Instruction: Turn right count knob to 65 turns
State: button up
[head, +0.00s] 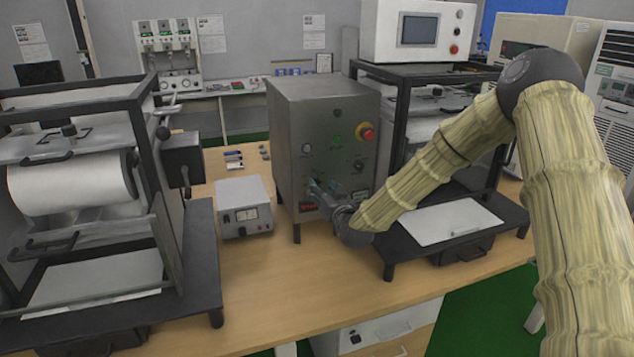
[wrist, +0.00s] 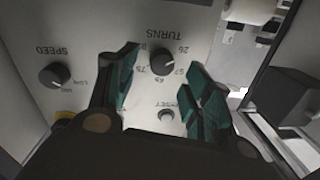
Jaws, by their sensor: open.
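In the wrist view, the black TURNS knob (wrist: 162,62) sits on a pale panel, with printed numbers around it. Its exact setting is too blurred to read. My gripper (wrist: 165,84) is open, with one green-padded finger to the left of the knob and one to the right. I see no clear contact with the knob. In the head view, my gripper (head: 322,188) is at the front of a grey metal box (head: 325,110) and covers part of its panel. I cannot make out the TURNS knob there.
A SPEED knob (wrist: 54,75) is left of my gripper in the wrist view, and a small round button (wrist: 166,116) lies between the fingers. A red emergency button (head: 367,131) is on the box. A meter unit (head: 243,205) stands left on the wooden bench (head: 300,280), whose front is clear.

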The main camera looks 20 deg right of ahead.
jog(key=w, duration=0.3)
jog(key=shift+w+a, duration=0.1)
jog(key=shift+a, duration=0.1)
jog(key=c, duration=1)
